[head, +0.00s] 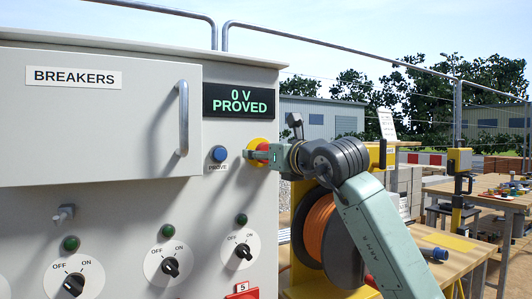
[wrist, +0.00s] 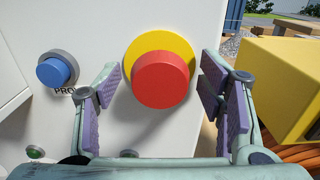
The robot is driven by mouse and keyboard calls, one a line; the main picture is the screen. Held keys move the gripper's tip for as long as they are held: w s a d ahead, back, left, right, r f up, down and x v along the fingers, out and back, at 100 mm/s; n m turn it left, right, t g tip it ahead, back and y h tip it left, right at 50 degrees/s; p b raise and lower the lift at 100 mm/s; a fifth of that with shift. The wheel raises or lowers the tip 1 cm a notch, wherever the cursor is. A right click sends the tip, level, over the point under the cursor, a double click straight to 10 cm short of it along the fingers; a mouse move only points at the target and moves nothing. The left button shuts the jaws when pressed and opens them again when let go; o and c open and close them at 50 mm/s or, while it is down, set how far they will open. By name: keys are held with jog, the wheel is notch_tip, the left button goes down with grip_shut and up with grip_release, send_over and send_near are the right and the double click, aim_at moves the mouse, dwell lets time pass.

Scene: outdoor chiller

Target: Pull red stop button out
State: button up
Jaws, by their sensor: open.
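The red stop button (wrist: 161,80) sits on a yellow round backing (wrist: 185,43) on the grey cabinet front. My gripper (wrist: 166,92) is open, with one purple-padded finger to the left of the button and the other to its right. In the wrist view both fingers look apart from the button. In the head view my gripper (head: 268,153) is at the button from the right and hides most of it; the yellow backing (head: 257,143) and a little red show past it.
A blue PROVE button (head: 219,154) is just left of the stop button. A display (head: 240,101) above reads "0 V PROVED". A breaker door with a handle (head: 182,118) is at left; rotary switches (head: 170,267) are below. A yellow box (wrist: 283,88) stands at right in the wrist view.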

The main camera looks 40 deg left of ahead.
jog(key=shift+c, duration=0.4)
grip_shut()
dwell(0.5)
